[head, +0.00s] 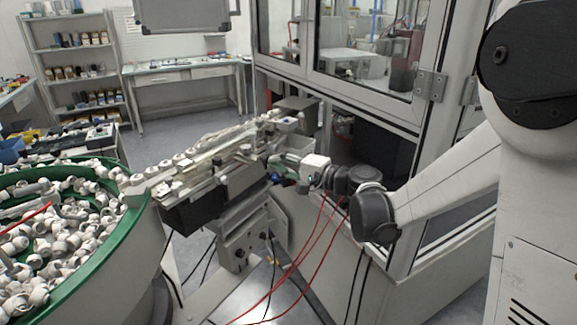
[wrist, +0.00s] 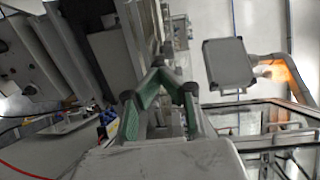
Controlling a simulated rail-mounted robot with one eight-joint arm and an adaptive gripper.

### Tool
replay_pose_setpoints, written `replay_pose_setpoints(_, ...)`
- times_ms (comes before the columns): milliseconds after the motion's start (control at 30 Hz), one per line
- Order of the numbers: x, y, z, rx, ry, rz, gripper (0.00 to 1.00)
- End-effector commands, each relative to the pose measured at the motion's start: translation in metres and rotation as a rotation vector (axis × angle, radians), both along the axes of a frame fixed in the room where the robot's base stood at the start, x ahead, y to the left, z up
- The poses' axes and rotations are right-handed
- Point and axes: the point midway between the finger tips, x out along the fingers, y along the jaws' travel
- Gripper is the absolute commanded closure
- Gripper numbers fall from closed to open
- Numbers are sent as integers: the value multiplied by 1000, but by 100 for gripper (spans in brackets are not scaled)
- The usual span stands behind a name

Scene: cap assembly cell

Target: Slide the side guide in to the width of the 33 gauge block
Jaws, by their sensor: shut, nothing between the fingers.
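My gripper (head: 274,169) is at the right side of the feeder track (head: 150,182), near its middle to far part. In the wrist view my gripper (wrist: 160,72) has its green-padded fingers drawn together at the tips, with nothing seen between them. The track is a long pale rail assembly with white parts along its top. The side guide cannot be told apart from the other rails and small brackets on the track. The 33 gauge block cannot be made out in either view. Whether my fingertips touch the track is too small to tell.
A bowl with a green rim (head: 133,215) full of white caps stands at the left. A glazed machine enclosure (head: 365,95) stands close on the right. Red hoses (head: 322,225) hang below my arm. Shelves (head: 75,55) and a workbench (head: 185,72) are at the back.

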Motion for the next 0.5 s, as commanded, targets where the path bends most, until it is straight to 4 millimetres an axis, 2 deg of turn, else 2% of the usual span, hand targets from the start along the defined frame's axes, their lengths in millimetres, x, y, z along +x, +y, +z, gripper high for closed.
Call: replay_pose_setpoints(500,5,8,-1,0,0,1,100)
